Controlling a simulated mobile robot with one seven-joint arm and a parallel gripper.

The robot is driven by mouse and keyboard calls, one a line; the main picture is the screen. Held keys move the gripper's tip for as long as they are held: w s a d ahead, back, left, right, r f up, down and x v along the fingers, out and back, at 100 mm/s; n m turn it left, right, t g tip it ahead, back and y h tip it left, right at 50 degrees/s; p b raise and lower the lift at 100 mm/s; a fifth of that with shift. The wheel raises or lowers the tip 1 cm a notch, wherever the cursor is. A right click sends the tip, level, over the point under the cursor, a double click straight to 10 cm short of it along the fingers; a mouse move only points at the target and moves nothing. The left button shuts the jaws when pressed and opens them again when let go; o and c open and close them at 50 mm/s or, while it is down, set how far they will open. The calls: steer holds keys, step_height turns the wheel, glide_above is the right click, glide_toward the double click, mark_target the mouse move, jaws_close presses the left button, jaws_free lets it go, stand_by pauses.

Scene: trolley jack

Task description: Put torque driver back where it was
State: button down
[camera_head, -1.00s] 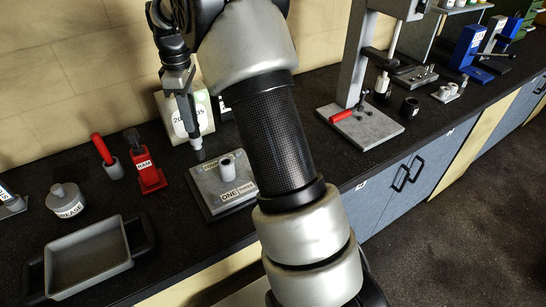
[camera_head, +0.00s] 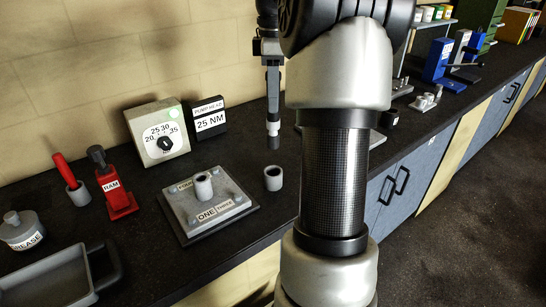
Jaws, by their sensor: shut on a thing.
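The torque driver (camera_head: 273,110) is a slim, dark grey tool with a thicker lower end. It hangs upright from my gripper (camera_head: 271,62), which is shut on its top. Its lower end appears above the counter, behind a small grey open cup (camera_head: 273,178) in the picture. The cup is empty as far as I can see and stands right of the grey plate marked ONE (camera_head: 180,208). The driver is apart from the cup. My own arm covers the area just right of it.
A dial box (camera_head: 158,132) and a 25 NM sign block (camera_head: 207,120) stand at the wall. A red RAM piece (camera_head: 117,195), a red-handled tool in a cup (camera_head: 68,176), a GREASE pot (camera_head: 22,232) and a grey tray (camera_head: 45,282) are left.

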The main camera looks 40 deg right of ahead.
mark_target(273, 128)
steer(key=shift+w+f+b, duration=0.1)
steer(key=shift+f+b, duration=0.3)
steer(key=shift+f, duration=4.2)
steer(key=c, duration=1.4)
jaws_free()
step_height(273, 128, up, 13)
steer(key=p, duration=0.1)
steer(key=shift+p, duration=0.4)
steer(key=shift+r, duration=0.1)
